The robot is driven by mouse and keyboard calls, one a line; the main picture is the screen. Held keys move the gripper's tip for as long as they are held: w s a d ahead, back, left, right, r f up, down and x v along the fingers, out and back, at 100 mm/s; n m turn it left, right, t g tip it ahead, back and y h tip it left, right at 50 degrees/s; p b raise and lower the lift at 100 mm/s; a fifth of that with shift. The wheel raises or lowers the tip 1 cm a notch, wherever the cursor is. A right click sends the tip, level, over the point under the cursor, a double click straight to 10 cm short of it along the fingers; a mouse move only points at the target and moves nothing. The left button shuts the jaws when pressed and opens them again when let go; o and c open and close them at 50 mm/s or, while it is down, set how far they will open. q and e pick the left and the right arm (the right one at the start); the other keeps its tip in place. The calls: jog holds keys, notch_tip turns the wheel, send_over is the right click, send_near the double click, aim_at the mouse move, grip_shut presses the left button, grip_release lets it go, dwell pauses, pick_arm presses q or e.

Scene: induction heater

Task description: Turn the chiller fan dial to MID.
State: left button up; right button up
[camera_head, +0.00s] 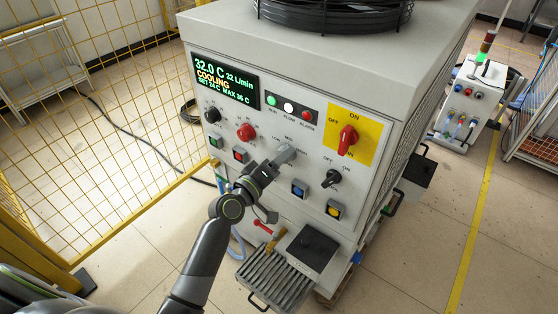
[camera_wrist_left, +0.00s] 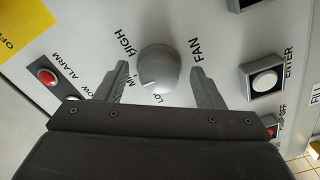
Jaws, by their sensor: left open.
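The chiller fan dial (camera_wrist_left: 158,68) is a round grey knob marked FAN in the left wrist view. Around it stand LOW, MID and HIGH, with LOW and MID partly hidden by my gripper. A white mark on the dial's lower left rim faces the LOW and MID side; I cannot tell exactly which label it meets. My left gripper (camera_wrist_left: 162,88) is open, one finger on each side of the dial, with a visible gap on both sides. My right gripper is not in view.
The chiller panel also carries a red rotary switch (camera_head: 348,140) on a yellow plate, a black OFF/ON knob (camera_head: 331,178), a red knob (camera_head: 246,132) and a blue button (camera_head: 299,188). In the wrist view a white ENTER button (camera_wrist_left: 264,80) sits right of the fingers.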

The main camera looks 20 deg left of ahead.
pick_arm(q)
jog(key=b+v, duration=0.2)
jog(key=v, duration=1.5)
jog(key=shift+s+b, duration=0.2)
jog(key=shift+b, duration=0.15)
jog(key=shift+a, duration=0.1)
jog(key=s+a+f+m+g+y+p, duration=0.1)
jog(key=s+a+f+g+y, duration=0.15)
jog(key=f, duration=0.85)
jog(key=s+a+f+g+y+p, duration=0.1)
jog(key=s+a+f+g, duration=0.15)
jog(key=f, duration=0.85)
jog(key=s+a+f+m+g+y+p, duration=0.1)
jog(key=s+a+f+g+y, duration=0.15)
jog(key=f, duration=0.85)
jog(key=s+f+m+g, duration=0.1)
jog(key=s+f+g, duration=0.1)
jog(key=s+f, duration=0.3)
jog(key=s+f+m+g+p, duration=0.1)
jog(key=s+f, duration=0.5)
jog(key=s, duration=0.7)
jog(key=s+f+m+g+y, duration=0.1)
jog(key=s+f+m+g, duration=0.2)
jog(key=s, duration=0.6)
notch_tip(320, 180, down, 3)
jog(key=shift+s+d+r+g, duration=0.15)
jog(key=shift+s+g, duration=0.1)
jog(key=shift+g, duration=0.9)
